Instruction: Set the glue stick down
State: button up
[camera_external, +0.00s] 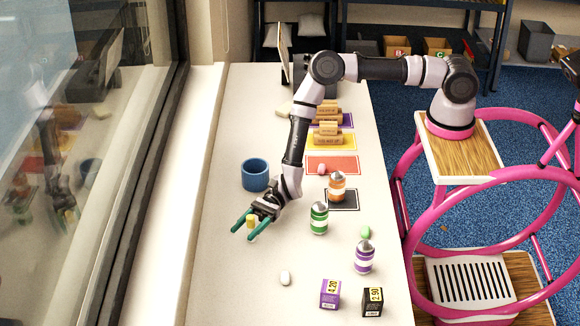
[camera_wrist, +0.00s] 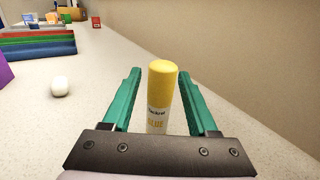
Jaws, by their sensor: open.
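The glue stick (camera_wrist: 162,84) is yellow with a white label and stands upright between the two green fingers of my gripper (camera_external: 241,234). In the wrist view, gaps show between the glue stick and the fingers on both sides, so my gripper is open around it. Its lower end is hidden behind the gripper body in that view. In the outside view the glue stick (camera_external: 251,221) shows between the fingers, low over the white counter (camera_external: 225,285); I cannot clearly see its base touch the counter.
A blue cup (camera_external: 255,175) stands just behind my gripper. Green (camera_external: 319,220), orange (camera_external: 336,188) and purple (camera_external: 364,258) bottles stand to the right. A white egg-shaped piece (camera_external: 285,278) and two small price boxes (camera_external: 330,293) lie in front. The counter's left front is clear.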

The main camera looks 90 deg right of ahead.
jog(key=v, duration=1.1)
jog(key=shift+d, duration=0.1)
jog(key=s+d+r+n+g+h, duration=0.15)
jog(key=s+r+n+g, duration=0.45)
jog(key=r, duration=0.7)
jog(key=s+d+r+n+g+h, duration=0.1)
jog(key=s+d+r+n+g, duration=0.2)
jog(key=s+r+n, duration=0.8)
jog(key=s+d+r+n+t+h, duration=0.3)
jog(key=s+d+r+t+h, duration=0.3)
jog(key=s+d+r, duration=1.2)
jog(key=s+d+h, duration=0.1)
jog(key=d+h, duration=0.3)
jog(key=shift+s+r+t+h, duration=0.2)
jog(key=shift+t+h, duration=0.1)
jog(key=shift+h, duration=0.05)
